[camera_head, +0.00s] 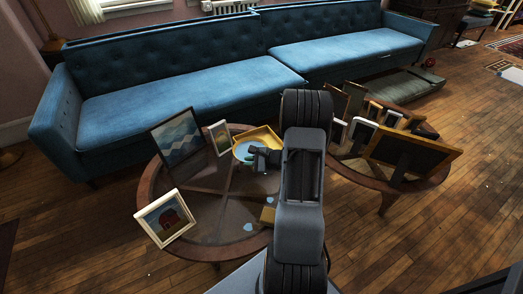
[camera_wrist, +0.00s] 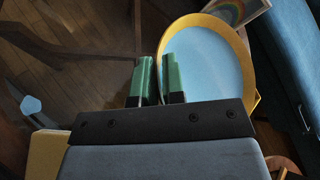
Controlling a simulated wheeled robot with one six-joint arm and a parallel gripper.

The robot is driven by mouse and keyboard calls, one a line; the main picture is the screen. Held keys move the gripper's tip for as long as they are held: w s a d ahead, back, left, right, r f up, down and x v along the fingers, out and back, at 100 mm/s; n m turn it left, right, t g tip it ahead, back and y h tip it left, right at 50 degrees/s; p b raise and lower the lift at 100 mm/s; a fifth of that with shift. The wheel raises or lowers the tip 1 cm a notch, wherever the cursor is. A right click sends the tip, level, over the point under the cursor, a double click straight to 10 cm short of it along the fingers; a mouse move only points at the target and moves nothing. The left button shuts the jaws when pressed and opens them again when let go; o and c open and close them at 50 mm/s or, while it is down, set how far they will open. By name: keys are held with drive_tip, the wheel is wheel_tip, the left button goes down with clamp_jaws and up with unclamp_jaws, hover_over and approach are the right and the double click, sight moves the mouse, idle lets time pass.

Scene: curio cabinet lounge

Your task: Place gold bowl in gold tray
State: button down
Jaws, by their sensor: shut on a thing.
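The gold bowl (camera_head: 243,147) has a gold rim and a pale blue inside. It also shows large in the wrist view (camera_wrist: 212,62). My gripper (camera_head: 262,158) is shut on the near rim of the bowl, and its green fingers (camera_wrist: 160,80) show in the wrist view. My arm hides part of the tray's right side.
Picture frames stand on the glass table (camera_head: 150,190): a seascape (camera_head: 178,138), a small one (camera_head: 220,138) and a cream one (camera_head: 166,217). Several frames crowd the right-hand table. A blue sofa (camera_head: 190,85) is behind.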

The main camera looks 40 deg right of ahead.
drive_tip(key=d+m+h, duration=0.1)
drive_tip(key=d+m+t+h, duration=0.1)
drive_tip(key=d, duration=0.1)
drive_tip(key=d+m+h, duration=0.1)
drive_tip(key=d, duration=0.1)
drive_tip(key=shift+w+d+r, duration=0.1)
drive_tip(key=shift+w+r, duration=0.15)
drive_tip(key=shift+w, duration=0.15)
drive_tip(key=shift+w+d+f+m+t+h, duration=0.1)
drive_tip(key=shift+w+d+m+t+h, duration=0.1)
drive_tip(key=shift+d+m+t+h, duration=0.15)
drive_tip(key=w+f, duration=0.1)
drive_tip(key=w, duration=0.2)
drive_tip(key=w+d+f+b, duration=0.1)
drive_tip(key=w, duration=0.1)
drive_tip(key=w+d+f+b, duration=0.1)
drive_tip(key=w+f, duration=0.1)
drive_tip(key=w, duration=0.1)
drive_tip(key=shift+w+d, duration=0.1)
drive_tip(key=shift+w, duration=0.2)
drive_tip(key=w+f+b, duration=0.1)
drive_tip(key=w+f, duration=0.1)
drive_tip(key=w+d+f+b, duration=0.1)
drive_tip(key=w+f, duration=0.1)
drive_tip(key=shift+f, duration=0.4)
drive_tip(key=shift+w+f, duration=0.25)
drive_tip(key=shift+f, duration=0.15)
wheel_tip(320, 180, down, 3)
drive_tip(key=shift+w+f+b, duration=0.1)
drive_tip(key=shift+b, duration=0.9)
